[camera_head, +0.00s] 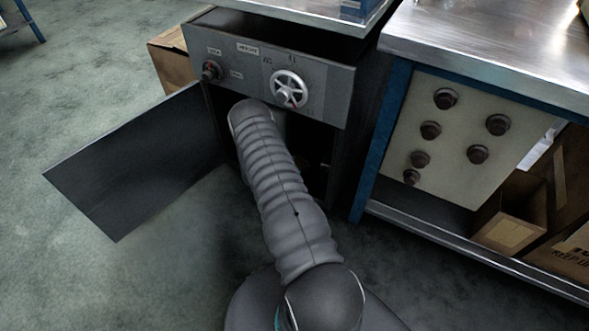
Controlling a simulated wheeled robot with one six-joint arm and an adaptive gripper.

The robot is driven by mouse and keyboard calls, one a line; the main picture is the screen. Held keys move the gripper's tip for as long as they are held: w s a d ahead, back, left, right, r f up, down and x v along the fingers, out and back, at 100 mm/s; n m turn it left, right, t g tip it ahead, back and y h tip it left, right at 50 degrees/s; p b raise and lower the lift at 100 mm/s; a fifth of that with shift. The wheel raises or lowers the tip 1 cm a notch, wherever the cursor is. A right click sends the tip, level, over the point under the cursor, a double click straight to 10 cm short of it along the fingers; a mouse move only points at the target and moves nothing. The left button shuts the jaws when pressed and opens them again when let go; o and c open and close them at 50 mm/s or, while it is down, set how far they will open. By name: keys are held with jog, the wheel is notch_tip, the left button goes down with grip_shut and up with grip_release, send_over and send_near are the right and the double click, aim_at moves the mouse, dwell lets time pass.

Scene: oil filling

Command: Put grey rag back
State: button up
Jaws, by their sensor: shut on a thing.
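My ribbed grey arm reaches from the bottom of the picture up to the dark opening below the panel. My gripper is hidden beyond the end of my arm. No grey rag can be seen.
A blue-legged workbench (490,45) with a knobbed panel (462,125) stands close on the right. Cardboard boxes (508,226) sit on its lower shelf. Another box (170,57) is behind the cabinet. The floor (75,95) on the left is clear.

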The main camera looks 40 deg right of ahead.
jog(key=shift+w+d+f, duration=0.1)
jog(key=shift+w+f, duration=0.2)
jog(key=shift+w, duration=0.2)
jog(key=shift+w+d+f, duration=0.1)
jog(key=shift+w+f, duration=0.2)
jog(key=shift+w, duration=0.2)
jog(key=shift+f, duration=2)
jog(key=shift+f+b, duration=0.15)
jog(key=shift+b, duration=0.15)
jog(key=o, duration=1)
